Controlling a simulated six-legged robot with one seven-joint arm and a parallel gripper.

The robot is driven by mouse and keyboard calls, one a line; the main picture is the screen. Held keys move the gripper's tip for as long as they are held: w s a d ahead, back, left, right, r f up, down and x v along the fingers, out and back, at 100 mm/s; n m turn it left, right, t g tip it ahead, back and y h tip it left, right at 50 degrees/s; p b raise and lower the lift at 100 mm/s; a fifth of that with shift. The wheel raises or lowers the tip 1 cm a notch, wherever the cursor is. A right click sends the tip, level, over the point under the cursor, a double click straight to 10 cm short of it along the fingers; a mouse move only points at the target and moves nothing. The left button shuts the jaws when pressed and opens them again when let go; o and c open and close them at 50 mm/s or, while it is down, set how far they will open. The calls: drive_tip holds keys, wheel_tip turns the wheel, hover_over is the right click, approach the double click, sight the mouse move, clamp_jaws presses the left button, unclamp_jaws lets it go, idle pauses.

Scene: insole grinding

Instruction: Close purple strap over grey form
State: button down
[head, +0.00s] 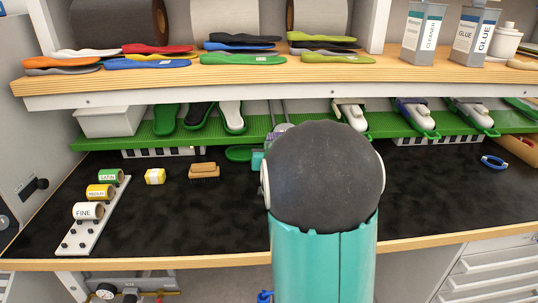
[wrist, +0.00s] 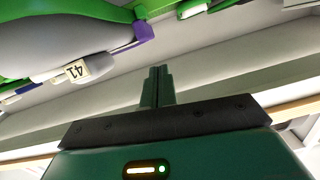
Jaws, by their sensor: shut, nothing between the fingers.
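In the wrist view a grey form (wrist: 70,33) with a tag marked 41 lies at the upper left, among green parts. A purple strap (wrist: 130,38) shows at its right end, against a green part. How the strap lies over the form cannot be told. My gripper (wrist: 157,75) is shut and empty, below and to the right of the purple strap, apart from it. In the head view my arm hides the gripper and most of what is behind it.
A green rack (head: 310,126) with several shoe forms runs along the back, below a wooden shelf (head: 240,77) of coloured insoles. Grit rolls (head: 88,211), a yellow block (head: 155,177) and a brush (head: 204,171) stand left. Blue-handled pliers (head: 494,162) lie right. The black worktop (head: 180,225) is otherwise mostly clear.

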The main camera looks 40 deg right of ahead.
drive_tip(key=r+v, duration=0.1)
drive_tip(key=v, duration=0.9)
drive_tip(key=shift+a, duration=0.15)
drive_tip(key=s+a+n+g+y, duration=0.1)
drive_tip(key=a+n+y, duration=0.15)
drive_tip(key=a, duration=0.55)
drive_tip(key=s+a+n+g+y, duration=0.15)
drive_tip(key=a+y, duration=0.25)
drive_tip(key=a, duration=0.4)
drive_tip(key=s+a+f+n+g+y, duration=0.1)
drive_tip(key=s+a+n+g+y, duration=0.2)
drive_tip(key=s+a, duration=0.9)
drive_tip(key=s+g, duration=0.3)
drive_tip(key=s, duration=0.1)
drive_tip(key=shift+a+f+n, duration=0.2)
drive_tip(key=shift+f+n, duration=0.15)
drive_tip(key=shift+n, duration=0.05)
